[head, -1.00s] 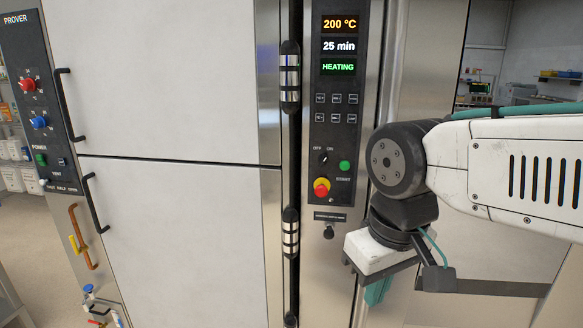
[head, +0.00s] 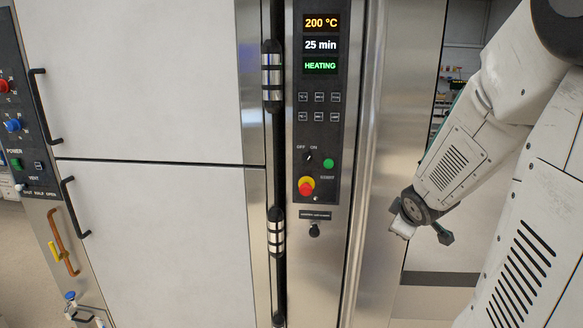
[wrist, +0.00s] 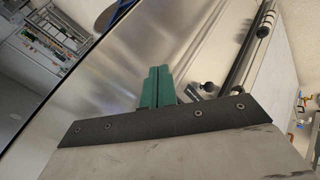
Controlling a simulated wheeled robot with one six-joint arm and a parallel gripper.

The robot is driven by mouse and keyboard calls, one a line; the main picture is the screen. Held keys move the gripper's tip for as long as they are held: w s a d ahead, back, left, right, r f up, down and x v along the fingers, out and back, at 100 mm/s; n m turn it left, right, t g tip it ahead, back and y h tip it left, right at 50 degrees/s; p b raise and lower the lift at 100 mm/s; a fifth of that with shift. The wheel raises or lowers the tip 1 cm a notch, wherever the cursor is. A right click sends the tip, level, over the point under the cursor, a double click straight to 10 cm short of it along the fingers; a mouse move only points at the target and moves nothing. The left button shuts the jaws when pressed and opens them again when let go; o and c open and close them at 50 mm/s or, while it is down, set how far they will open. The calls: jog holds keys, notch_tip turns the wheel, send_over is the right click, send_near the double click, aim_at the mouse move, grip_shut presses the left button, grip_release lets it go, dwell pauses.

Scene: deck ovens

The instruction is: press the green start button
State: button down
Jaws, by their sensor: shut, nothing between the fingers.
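The green start button (head: 328,163) is a small round button on the black control panel (head: 317,110). It sits right of the OFF/ON switch and above right of the red and yellow emergency stop. The display above reads 200 °C, 25 min and HEATING. My gripper shows in the wrist view (wrist: 156,87) with its green fingers together and nothing between them. In the head view the wrist end of my arm is right of the panel and lower than the button, apart from it. I cannot make out the button in the wrist view.
A round black knob (head: 314,230) sticks out below the panel. Black and silver hinges (head: 272,75) run along the panel's left side, beside large pale doors (head: 150,85). The prover panel (head: 22,120) is at far left. Bare steel lies between panel and arm.

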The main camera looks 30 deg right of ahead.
jog(key=w+a+r+n+t+y, duration=0.7)
jog(key=w+r+n+t, duration=0.1)
jog(key=n, duration=0.6)
jog(key=shift+a+r+t+y, duration=0.4)
jog(key=shift+r+t, duration=0.25)
jog(key=shift+t, duration=0.25)
send_near(324, 164)
jog(key=w+a, duration=0.2)
jog(key=a, duration=0.1)
jog(key=w, duration=0.1)
jog(key=w+d, duration=0.1)
jog(key=w, duration=0.1)
jog(key=shift+d+f, duration=0.1)
jog(key=shift+d, duration=0.2)
jog(key=shift+w+d, duration=0.3)
jog(key=shift+w, duration=0.05)
